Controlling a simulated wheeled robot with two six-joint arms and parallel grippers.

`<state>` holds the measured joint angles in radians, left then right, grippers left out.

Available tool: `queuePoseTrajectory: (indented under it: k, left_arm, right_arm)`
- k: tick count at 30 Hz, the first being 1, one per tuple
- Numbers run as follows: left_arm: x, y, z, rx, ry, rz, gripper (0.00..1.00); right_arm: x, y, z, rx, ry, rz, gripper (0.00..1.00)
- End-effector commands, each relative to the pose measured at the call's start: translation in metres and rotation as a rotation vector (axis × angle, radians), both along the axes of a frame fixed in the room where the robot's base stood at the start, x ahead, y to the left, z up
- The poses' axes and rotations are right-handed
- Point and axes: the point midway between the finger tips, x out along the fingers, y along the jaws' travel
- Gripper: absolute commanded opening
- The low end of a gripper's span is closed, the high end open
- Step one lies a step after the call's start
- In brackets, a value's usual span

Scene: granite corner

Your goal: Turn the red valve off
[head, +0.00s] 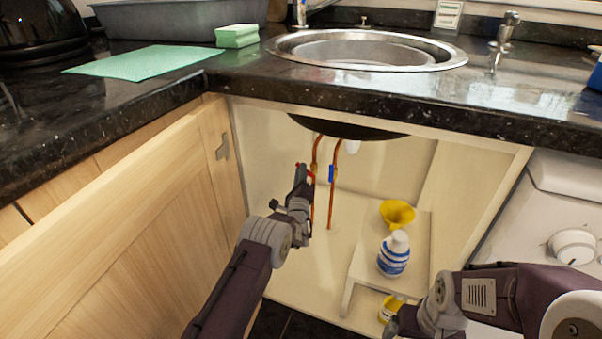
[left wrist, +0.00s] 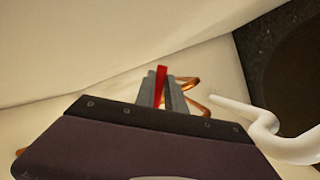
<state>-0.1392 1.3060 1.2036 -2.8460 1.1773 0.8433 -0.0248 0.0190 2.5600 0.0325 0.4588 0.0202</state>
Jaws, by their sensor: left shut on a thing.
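The red valve's handle (left wrist: 161,82) stands between the two fingers of my left gripper (left wrist: 161,92) in the left wrist view, and the fingers are shut on it. In the head view, my left gripper (head: 302,172) reaches into the open cabinet under the sink, at the left copper pipe (head: 315,150). Only a little red of the red valve (head: 312,175) shows there, and the gripper hides most of it. A blue valve (head: 332,173) sits on the right copper pipe. My right gripper (head: 392,326) is low at the right, partly cut off, and its fingers do not show clearly.
The cabinet door (head: 130,235) stands open at the left. A small white shelf (head: 420,255) holds a blue-and-white bottle (head: 393,256) and a yellow funnel (head: 397,213). A yellow container (head: 391,307) stands low in front. A white pipe (left wrist: 262,125) is right of the fingers.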

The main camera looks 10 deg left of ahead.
Motion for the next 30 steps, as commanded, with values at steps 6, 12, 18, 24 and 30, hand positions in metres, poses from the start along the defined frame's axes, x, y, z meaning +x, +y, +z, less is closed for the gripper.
queuePoseTrajectory:
  k: [6, 12, 18, 24, 30]
  left_arm:
    - [0.0, 0.002, -0.002, -0.118, 0.025, 0.0, 0.0]
    - [0.001, 0.003, -0.008, -0.269, 0.056, 0.0, 0.0]
    - [0.001, 0.004, -0.012, -0.407, 0.082, -0.001, 0.0]
    - [0.001, 0.004, -0.016, -0.511, 0.103, 0.0, 0.0]
    - [0.001, 0.004, -0.018, -0.57, 0.115, -0.001, 0.0]
  right_arm:
    - [0.0, 0.0, 0.007, 0.0, 0.0, 0.0, 0.89]
    - [0.0, 0.0, 0.012, 0.0, 0.0, 0.0, 0.89]
    - [0.0, 0.0, 0.016, 0.0, 0.0, 0.0, 0.89]
    - [0.0, 0.0, 0.018, 0.0, 0.0, 0.0, 0.89]
    - [0.0, 0.0, 0.019, 0.0, 0.0, 0.0, 0.89]
